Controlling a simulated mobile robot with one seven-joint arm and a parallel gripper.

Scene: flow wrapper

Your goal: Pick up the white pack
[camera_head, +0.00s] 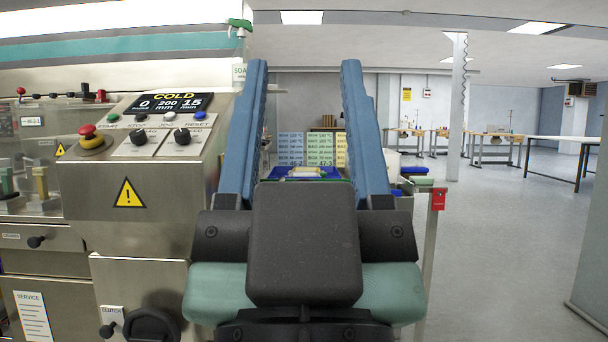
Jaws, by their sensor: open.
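My gripper (304,66) fills the middle of the view, its two long blue fingers pointing up and spread wide apart. Nothing shows held between them. Beyond it, seen through the gap, is a small blue tray (279,174) with pale and yellowish items (308,172) in it. One of these may be the white pack, but they are too small and too hidden by my gripper's dark body to tell. My gripper is apart from them.
The steel flow wrapper (160,210) stands close on the left, with a red stop button (88,131) and knobs. Colored label boards (309,148) stand behind the tray. A post with a red box (438,199) is at right. Open floor (500,250) lies farther right.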

